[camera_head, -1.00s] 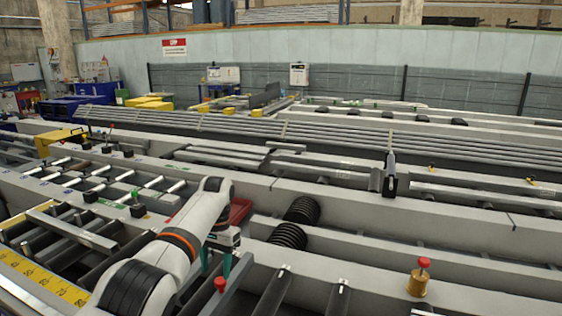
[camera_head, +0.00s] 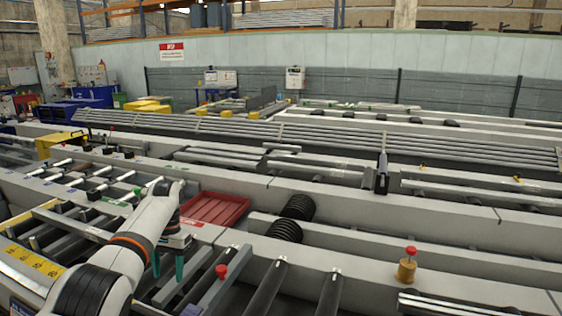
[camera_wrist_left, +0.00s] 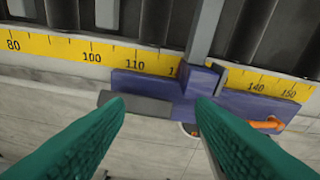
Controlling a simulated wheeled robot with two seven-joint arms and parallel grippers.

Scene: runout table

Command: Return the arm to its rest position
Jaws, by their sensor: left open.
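My left arm comes in from the lower left of the head view. Its gripper (camera_head: 168,264) has teal fingers pointing down over the rollers, beside a red-knobbed post. In the left wrist view the two teal fingers (camera_wrist_left: 162,112) stand wide apart with nothing between them. Beyond them lies a blue-purple stop block (camera_wrist_left: 150,84) with an orange lever (camera_wrist_left: 262,124), set against a yellow measuring scale (camera_wrist_left: 60,48). The fingers appear apart from the block, though their height above it is hard to judge. My right gripper does not show.
A red tray (camera_head: 214,208) lies behind the gripper on the pale beam. A red knob (camera_head: 221,271) stands close to its right. A brass piece with a red top (camera_head: 407,268) stands farther right. Black coiled hoses (camera_head: 285,230) lie mid-table. Dark rollers (camera_head: 268,285) fill the front.

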